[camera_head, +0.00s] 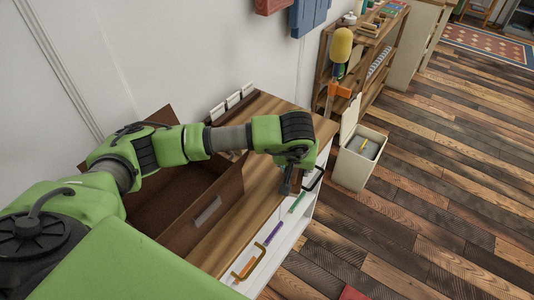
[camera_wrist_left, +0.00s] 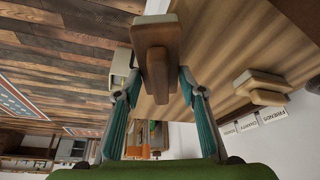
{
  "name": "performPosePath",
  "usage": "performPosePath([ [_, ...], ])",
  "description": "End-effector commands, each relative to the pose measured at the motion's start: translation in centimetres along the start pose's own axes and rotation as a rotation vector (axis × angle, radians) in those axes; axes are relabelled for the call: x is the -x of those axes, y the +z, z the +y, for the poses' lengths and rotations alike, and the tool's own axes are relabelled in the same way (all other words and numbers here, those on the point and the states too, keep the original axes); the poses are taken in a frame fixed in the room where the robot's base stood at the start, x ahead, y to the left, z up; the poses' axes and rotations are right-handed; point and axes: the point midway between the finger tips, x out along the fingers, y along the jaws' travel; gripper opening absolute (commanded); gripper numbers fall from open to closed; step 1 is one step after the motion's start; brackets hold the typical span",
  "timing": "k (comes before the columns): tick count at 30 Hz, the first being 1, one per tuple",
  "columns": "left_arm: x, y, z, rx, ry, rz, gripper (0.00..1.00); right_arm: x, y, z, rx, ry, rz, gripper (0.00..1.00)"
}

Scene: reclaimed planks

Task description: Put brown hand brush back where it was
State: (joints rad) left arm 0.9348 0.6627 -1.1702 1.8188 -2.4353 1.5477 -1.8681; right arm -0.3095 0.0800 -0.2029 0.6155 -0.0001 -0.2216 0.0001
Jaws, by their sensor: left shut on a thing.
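In the left wrist view, the brown hand brush (camera_wrist_left: 155,40) is between the teal fingers of my left gripper (camera_wrist_left: 160,82). Its wooden handle points toward the palm, and its wider block with a pale edge extends past the fingertips. In the head view, my left gripper (camera_head: 287,182) points down over the right part of the wooden cabinet top (camera_head: 262,190). The brush is mostly hidden there by the gripper. I cannot tell whether the brush touches the top. My right gripper is not in view.
A brown open box (camera_head: 212,205) stands left on the cabinet top. Labelled files (camera_head: 233,99) line the wall. Another brown-and-pale object (camera_wrist_left: 262,88) lies by the labels. Coloured handles (camera_head: 273,234) show along the white front. A pale lidded bin (camera_head: 353,165) stands right.

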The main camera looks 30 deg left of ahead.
Motion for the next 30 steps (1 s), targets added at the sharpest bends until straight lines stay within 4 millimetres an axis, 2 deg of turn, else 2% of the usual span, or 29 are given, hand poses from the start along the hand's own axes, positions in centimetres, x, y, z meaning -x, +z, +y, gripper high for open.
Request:
performPosePath([
  [1,0.0,-0.5,-1.4,0.005,-0.003,0.000,0.14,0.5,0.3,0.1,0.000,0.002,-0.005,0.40],
  [4,-0.4,-1.2,-3.3,0.003,-0.003,0.000,0.14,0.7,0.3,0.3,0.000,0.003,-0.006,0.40],
  [14,-0.9,-2.2,-5.8,0.002,-0.001,0.000,0.14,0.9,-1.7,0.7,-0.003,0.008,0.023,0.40],
  [20,-1.4,-3.5,-9.2,0.004,-0.004,0.001,0.14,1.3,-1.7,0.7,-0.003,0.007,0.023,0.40],
  [23,-2.9,-2.8,-9.0,-0.001,0.002,-0.002,0.14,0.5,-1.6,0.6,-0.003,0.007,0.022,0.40],
  [30,-2.9,-2.9,-9.0,0.000,0.002,0.001,0.14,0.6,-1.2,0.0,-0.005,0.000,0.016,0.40],
])
